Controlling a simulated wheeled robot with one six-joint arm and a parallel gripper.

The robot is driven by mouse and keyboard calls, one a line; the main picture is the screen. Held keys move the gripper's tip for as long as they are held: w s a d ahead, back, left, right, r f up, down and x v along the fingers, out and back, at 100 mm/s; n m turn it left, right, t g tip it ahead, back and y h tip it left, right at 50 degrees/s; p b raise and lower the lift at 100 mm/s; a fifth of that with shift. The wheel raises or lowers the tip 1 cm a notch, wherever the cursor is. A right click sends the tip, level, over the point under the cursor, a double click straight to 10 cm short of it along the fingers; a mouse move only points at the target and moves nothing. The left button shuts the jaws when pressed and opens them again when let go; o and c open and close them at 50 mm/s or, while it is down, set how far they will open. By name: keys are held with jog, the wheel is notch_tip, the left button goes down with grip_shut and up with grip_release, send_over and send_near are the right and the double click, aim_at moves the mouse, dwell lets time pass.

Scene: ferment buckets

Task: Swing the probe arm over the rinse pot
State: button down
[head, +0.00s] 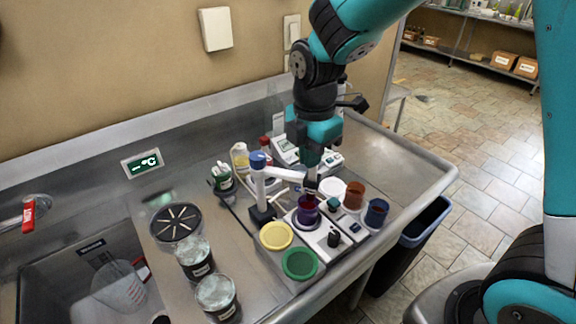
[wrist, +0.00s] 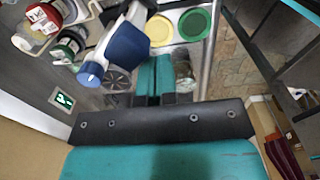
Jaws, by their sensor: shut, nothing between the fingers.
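The probe arm (head: 289,174) is a white bar on an upright white post with a blue cap (head: 258,159). It reaches right from the post toward the purple pot (head: 308,212). Its far end is partly hidden by my gripper (head: 312,182), which points down above the purple pot, close to the bar's end. I cannot tell whether they touch. A brown pot (head: 354,194) and a blue pot (head: 376,212) stand to the right; no label shows which is the rinse pot. In the wrist view the shut, empty fingers (wrist: 153,64) are beside the large blue cap (wrist: 128,45).
Yellow (head: 276,236) and green (head: 299,263) lids lie in front of the purple pot. Bottles (head: 240,156) and a white instrument (head: 290,150) stand behind. A sink (head: 60,285) is at left.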

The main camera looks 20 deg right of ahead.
jog(key=shift+w+d+p, duration=0.3)
jog(key=shift+w+d, duration=0.7)
jog(key=shift+d, duration=0.05)
jog(key=shift+w+d, duration=0.1)
jog(key=shift+w+d+p, duration=0.25)
jog(key=shift+w+d, duration=0.15)
jog(key=shift+w, duration=0.25)
jog(key=shift+w+d+p, duration=0.25)
jog(key=shift+w+d, duration=0.15)
jog(key=shift+w, duration=0.2)
jog(key=shift+w+d+p, duration=0.25)
jog(key=shift+w+p, duration=0.05)
jog(key=shift+w, duration=0.5)
jog(key=shift+w+d+p, duration=0.25)
jog(key=shift+w+p, duration=0.05)
jog(key=shift+w, duration=0.45)
